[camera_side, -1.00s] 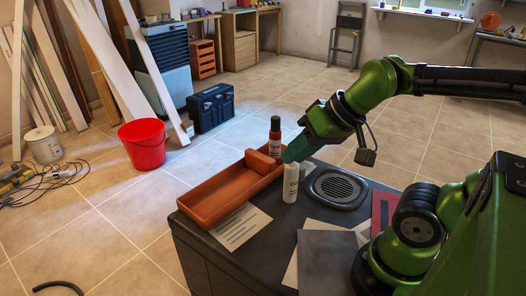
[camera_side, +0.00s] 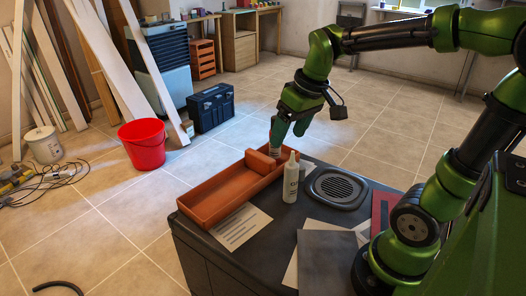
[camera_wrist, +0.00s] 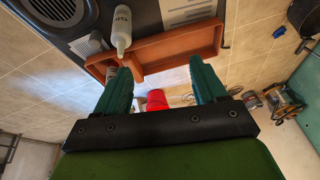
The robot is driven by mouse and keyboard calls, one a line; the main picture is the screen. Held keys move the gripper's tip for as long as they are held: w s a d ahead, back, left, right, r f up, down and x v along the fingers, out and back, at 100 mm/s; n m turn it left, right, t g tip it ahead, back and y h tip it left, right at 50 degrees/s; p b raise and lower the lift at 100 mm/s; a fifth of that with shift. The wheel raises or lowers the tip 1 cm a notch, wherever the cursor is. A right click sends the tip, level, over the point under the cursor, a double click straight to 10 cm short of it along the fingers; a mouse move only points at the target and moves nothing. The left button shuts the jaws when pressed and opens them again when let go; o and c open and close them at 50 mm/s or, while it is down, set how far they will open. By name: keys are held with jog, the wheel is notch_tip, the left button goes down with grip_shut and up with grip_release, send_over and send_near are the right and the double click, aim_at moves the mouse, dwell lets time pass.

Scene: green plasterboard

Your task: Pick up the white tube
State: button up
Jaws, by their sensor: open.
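The white tube (camera_side: 290,182) stands upright on the dark table top, just right of the orange-brown tray (camera_side: 228,192). In the wrist view the white tube (camera_wrist: 121,30) shows near the top, beyond my fingers and against the tray's edge. My gripper (camera_side: 287,132) is above the far end of the tray, fingers pointing down, behind and above the tube and apart from it. In the wrist view my gripper (camera_wrist: 160,66) has its two teal fingers wide apart, with nothing held between them.
A round black grille (camera_side: 339,188) and papers (camera_side: 238,226) lie on the table. A red bucket (camera_side: 143,144) stands on the floor.

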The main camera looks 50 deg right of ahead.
aim_at(291, 165)
jog(key=w+d+r+n+g, duration=0.1)
jog(key=w+d+n+g, duration=0.25)
jog(key=d+n, duration=0.35)
jog(key=shift+n+h, duration=0.3)
jog(key=shift+n, duration=0.3)
jog(key=f, duration=0.6)
jog(key=s+a+f, duration=0.1)
jog(key=f, duration=0.3)
jog(key=shift+a, duration=0.1)
jog(key=shift+w+d+f, duration=0.1)
jog(key=shift+d+f, duration=0.1)
jog(key=shift+f, duration=1.4)
jog(key=shift+w+d+f, duration=0.1)
jog(key=shift+d+f, duration=0.05)
jog(key=shift+f, duration=1.4)
grip_shut()
